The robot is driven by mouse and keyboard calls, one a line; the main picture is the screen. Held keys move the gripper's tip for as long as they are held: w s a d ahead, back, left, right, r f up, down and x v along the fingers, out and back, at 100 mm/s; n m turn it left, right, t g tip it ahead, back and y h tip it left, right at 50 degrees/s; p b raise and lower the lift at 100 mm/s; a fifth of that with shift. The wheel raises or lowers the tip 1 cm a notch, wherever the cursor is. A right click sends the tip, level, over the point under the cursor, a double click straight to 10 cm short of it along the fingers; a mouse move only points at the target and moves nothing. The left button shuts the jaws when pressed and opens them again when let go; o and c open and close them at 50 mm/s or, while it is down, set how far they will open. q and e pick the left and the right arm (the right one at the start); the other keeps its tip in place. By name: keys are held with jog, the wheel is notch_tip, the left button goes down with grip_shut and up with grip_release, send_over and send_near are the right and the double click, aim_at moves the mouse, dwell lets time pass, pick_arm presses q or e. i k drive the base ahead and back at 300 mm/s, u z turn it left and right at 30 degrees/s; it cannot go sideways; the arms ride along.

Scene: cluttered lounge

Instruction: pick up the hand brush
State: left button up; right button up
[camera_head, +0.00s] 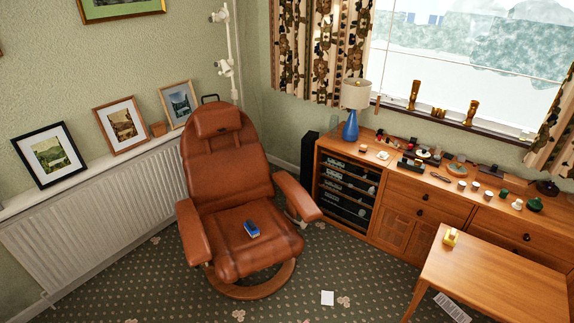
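A small blue object with a pale lower edge (251,229), perhaps the hand brush, lies on the seat of the brown leather armchair (229,253). A small yellow and white object (450,237) sits near the far left corner of the wooden table (497,286). Both are too small to tell for certain which one is the brush. Neither of my grippers shows in the head view.
A long wooden sideboard (408,200) carries a blue lamp (352,110) and many small items. A radiator (95,213) runs behind the chair. The carpet between chair and table is mostly clear.

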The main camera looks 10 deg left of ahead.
aim_at(250, 227)
jog(key=i, duration=1.55)
jog(key=u, duration=1.6)
